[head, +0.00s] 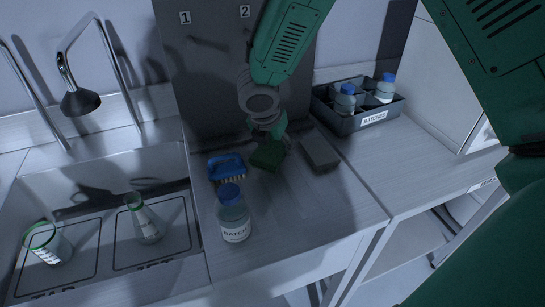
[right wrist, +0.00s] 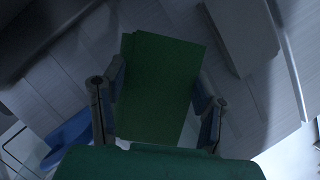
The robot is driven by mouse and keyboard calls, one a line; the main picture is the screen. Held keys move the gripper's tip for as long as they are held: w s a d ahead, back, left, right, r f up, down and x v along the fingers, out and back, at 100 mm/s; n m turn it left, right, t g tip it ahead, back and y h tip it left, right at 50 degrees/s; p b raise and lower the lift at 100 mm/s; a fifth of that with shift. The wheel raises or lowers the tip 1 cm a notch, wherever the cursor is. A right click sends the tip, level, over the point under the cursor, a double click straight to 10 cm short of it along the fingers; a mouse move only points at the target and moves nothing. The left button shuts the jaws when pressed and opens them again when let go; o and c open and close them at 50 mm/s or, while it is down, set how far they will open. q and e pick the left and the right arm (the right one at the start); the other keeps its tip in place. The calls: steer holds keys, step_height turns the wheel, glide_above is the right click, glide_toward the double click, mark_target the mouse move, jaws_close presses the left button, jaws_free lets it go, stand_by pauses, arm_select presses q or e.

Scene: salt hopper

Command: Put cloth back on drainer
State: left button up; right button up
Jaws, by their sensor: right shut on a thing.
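A dark green cloth (head: 267,157) is at the back of the pale drainer surface (head: 295,210), right of the sink. My right gripper (head: 274,133) comes down from above and is shut on the cloth. In the right wrist view the cloth (right wrist: 158,85) lies between the two fingers as a flat, folded rectangle. I cannot tell whether its underside touches the surface. My left gripper is not in view.
A blue brush (head: 227,166) lies left of the cloth, and a grey block (head: 320,153) lies right of it. A blue-capped bottle (head: 234,217) stands in front. A labelled crate (head: 358,122) holds bottles. The sink (head: 95,213) holds glassware.

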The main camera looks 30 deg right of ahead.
mark_target(272, 148)
steer(key=shift+f, duration=0.4)
step_height(272, 148, down, 3)
steer(key=shift+s, duration=0.15)
steer(key=shift+f, duration=0.1)
steer(key=shift+b, duration=0.3)
steer(key=o, duration=1.3)
steer(key=shift+a+r, duration=0.1)
steer(key=shift+r, duration=0.4)
steer(key=p+v, duration=0.1)
steer(key=v, duration=1)
steer(key=shift+p, duration=0.3)
